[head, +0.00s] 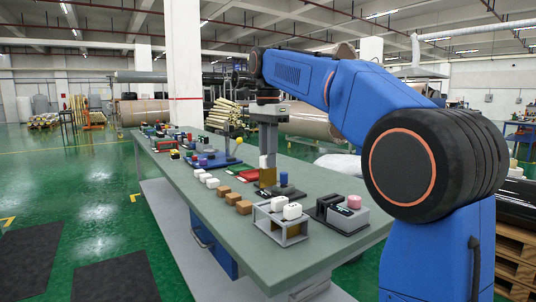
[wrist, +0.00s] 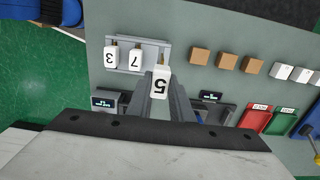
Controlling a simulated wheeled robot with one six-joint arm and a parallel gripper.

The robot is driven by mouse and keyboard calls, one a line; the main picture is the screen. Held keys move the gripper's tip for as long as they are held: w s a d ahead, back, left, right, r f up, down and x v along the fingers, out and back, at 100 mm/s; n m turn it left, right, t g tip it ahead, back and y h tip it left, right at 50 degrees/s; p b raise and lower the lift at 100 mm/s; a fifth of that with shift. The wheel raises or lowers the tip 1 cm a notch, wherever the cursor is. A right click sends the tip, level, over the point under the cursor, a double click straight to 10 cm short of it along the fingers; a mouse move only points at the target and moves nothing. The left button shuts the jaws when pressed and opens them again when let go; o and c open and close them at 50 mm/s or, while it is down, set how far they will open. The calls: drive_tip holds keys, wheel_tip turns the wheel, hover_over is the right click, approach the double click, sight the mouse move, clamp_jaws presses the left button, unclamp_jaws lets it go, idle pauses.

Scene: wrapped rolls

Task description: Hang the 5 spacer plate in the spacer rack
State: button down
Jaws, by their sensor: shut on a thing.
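My gripper (wrist: 158,98) is shut on the white 5 spacer plate (wrist: 160,82), whose number appears upside down in the wrist view. The spacer rack (wrist: 151,42) is a grey frame with the white 3 plate (wrist: 110,58) and 7 plate (wrist: 135,58) on it. The 5 plate appears beside the 7, over the rack's right end in that view; the height gap cannot be told. In the head view, my gripper (head: 267,172) points down over the bench behind the rack (head: 283,238).
Brown blocks (wrist: 227,62) and white blocks (wrist: 282,72) form a row beside the rack. A grey device with a pink top (head: 354,202) stands right of the rack in the head view. Red (wrist: 256,118) and green (wrist: 283,120) trays lie farther along the bench (head: 330,262).

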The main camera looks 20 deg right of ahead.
sight(268, 170)
drive_tip(key=shift+f, duration=2.15)
drive_tip(key=shift+f, duration=0.2)
drive_tip(key=shift+f, duration=3.05)
drive_tip(key=c, duration=1.5)
unclamp_jaws()
wheel_tip(268, 170, up, 17)
drive_tip(key=shift+r, duration=0.15)
